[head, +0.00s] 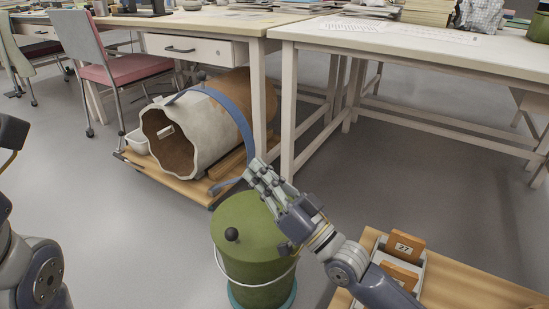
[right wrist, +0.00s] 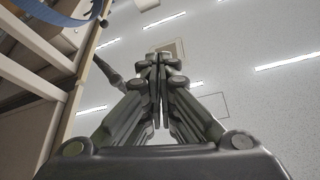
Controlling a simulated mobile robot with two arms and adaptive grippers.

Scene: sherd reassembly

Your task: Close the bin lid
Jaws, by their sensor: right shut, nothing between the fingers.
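The green bin (head: 262,270) stands on the floor in the lower middle of the head view, with a thin white handle across its front. Its green lid (head: 245,210) lies over the mouth, with a black knob (head: 232,234) toward the front left. I see no clear gap under the lid's front edge; the right edge is hidden by my arm. My right gripper (head: 258,172) is shut and empty at the lid's far right edge; whether it touches the lid I cannot tell. Its closed fingers (right wrist: 160,62) show against the ceiling in the right wrist view. My left gripper is out of view.
A wooden dolly (head: 185,188) behind the bin carries a large broken jar (head: 190,135) with a blue strap (head: 235,108). A white table (head: 380,45) stands behind at right. Floor left is clear.

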